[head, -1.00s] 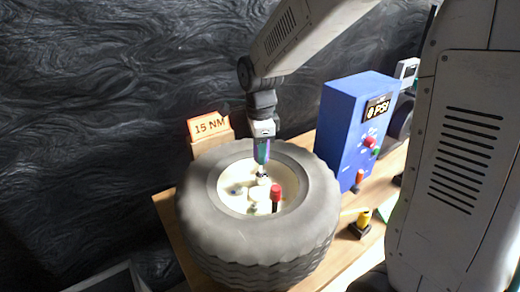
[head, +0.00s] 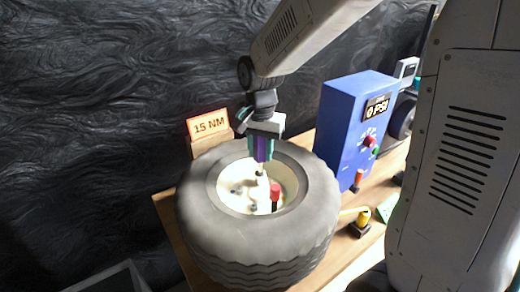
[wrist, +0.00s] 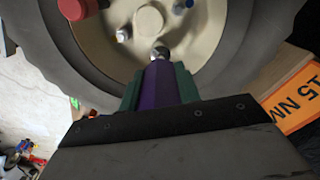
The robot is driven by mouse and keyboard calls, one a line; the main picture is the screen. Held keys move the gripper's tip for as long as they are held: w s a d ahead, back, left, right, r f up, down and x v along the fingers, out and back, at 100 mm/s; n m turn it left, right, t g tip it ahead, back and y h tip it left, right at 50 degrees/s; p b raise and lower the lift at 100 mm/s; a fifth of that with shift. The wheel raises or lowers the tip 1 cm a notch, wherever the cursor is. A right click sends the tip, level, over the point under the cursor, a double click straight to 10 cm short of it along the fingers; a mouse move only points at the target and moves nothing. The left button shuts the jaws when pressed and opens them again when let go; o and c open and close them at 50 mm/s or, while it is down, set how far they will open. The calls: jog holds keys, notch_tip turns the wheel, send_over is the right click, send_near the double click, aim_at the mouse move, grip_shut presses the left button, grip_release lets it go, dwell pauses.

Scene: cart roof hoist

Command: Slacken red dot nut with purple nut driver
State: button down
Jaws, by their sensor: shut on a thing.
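The wheel, a grey tyre (head: 205,225) around a cream hub, lies flat on the wooden bench. My gripper (head: 262,152) is above the far part of the hub, shut on the purple nut driver (head: 262,150), which points down into the hub. In the wrist view the purple driver (wrist: 160,88) sits between green finger pads, with its metal tip (wrist: 160,53) at the hub near the rim. Whether the tip is seated on a nut I cannot tell. Other nuts show, one silver (wrist: 123,35) and one blue-marked (wrist: 182,5). No red dot is clearly visible.
A red-topped post (head: 275,192) stands up from the hub beside the driver. An orange "15 NM" sign (head: 209,125) stands behind the tyre. A blue box reading 0 PSI (head: 345,130) and a yellow-topped item (head: 362,218) stand to the right.

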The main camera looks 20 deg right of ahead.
jog(key=shift+n, duration=0.4)
jog(key=shift+r, duration=3.3)
jog(key=shift+f+m, duration=1)
jog(key=shift+f, duration=0.95)
jog(key=m, duration=0.4)
jog(key=shift+w, duration=0.1)
jog(key=m, duration=0.6)
jog(key=shift+w, duration=0.1)
jog(key=m, duration=0.6)
jog(key=shift+w, duration=0.1)
jog(key=m, duration=0.4)
jog(key=shift+m, duration=0.3)
